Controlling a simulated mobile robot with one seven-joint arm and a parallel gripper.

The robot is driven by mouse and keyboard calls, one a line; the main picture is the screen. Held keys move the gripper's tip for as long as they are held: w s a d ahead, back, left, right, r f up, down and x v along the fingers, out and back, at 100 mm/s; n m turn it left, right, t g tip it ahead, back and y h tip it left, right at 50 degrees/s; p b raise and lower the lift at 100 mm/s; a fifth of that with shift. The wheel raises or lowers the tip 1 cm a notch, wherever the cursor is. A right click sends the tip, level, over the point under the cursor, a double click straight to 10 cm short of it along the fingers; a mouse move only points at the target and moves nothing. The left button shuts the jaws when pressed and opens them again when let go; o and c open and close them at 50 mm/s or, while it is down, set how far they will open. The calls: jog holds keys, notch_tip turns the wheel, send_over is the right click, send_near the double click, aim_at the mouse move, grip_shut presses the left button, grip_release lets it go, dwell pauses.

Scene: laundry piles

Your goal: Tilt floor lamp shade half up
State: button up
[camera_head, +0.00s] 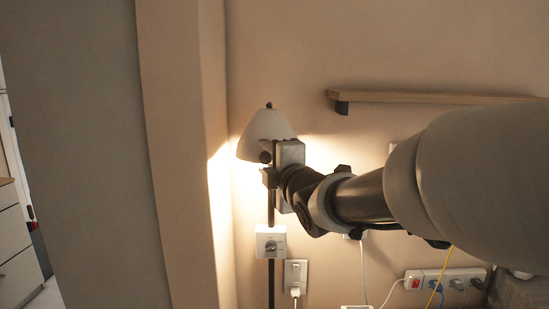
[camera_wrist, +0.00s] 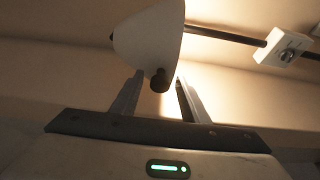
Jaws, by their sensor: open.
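The floor lamp has a pale cone-shaped shade (camera_head: 262,127) with a small dark knob on top, lit from below. Its dark pole (camera_head: 271,287) runs down through a white box with a dial (camera_head: 271,243). In the wrist view the shade (camera_wrist: 148,42) is right ahead, with a dark round knob on its near side (camera_wrist: 160,80). My gripper (camera_wrist: 158,82) is open, with one finger on each side of this knob. I cannot tell whether either finger touches it. In the head view my gripper (camera_head: 272,160) is beside the shade's lower right and partly covers it.
A wooden wall shelf (camera_head: 430,97) is at the upper right, above my arm. A wall corner (camera_head: 180,150) stands close to the left of the lamp. A wall socket with a plug (camera_head: 295,277) and a power strip with cables (camera_head: 445,282) are below.

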jog(key=shift+w+a, duration=0.15)
jog(key=shift+w, duration=0.25)
